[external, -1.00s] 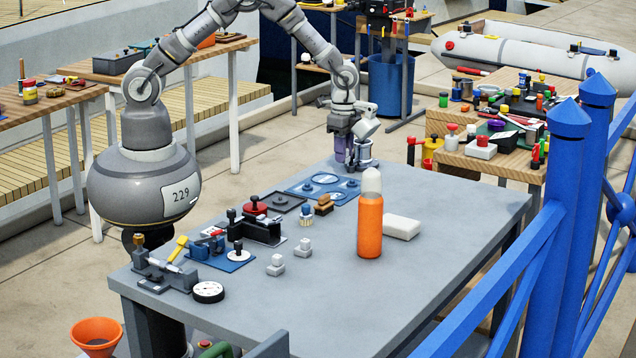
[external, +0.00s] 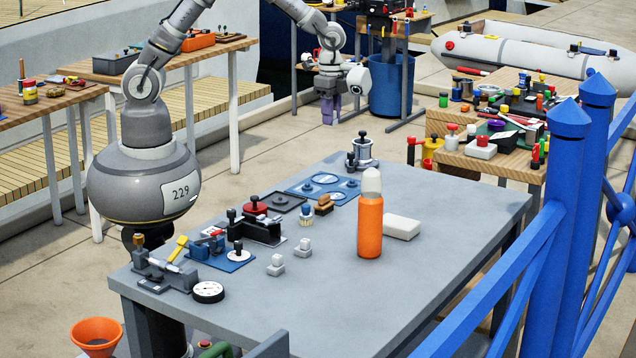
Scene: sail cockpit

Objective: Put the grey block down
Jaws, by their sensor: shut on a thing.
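My gripper (external: 328,110) hangs in the air beyond the far left edge of the grey table, its fingers pointing down. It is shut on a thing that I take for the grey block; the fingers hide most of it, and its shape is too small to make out. On the table's far end stand a small grey piece with a dark knob (external: 351,161) and a round grey pot with a black knob (external: 364,151). My gripper is apart from both. Two light grey knobbed blocks (external: 303,247) (external: 275,265) stand near the table's middle left.
The grey table (external: 440,225) has free room at its right and front. An orange bottle (external: 370,228) stands beside a white block (external: 401,227). Blue trays (external: 300,190), a black fixture (external: 262,230) and a dial (external: 208,292) fill the left side. A blue railing (external: 560,210) borders the right.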

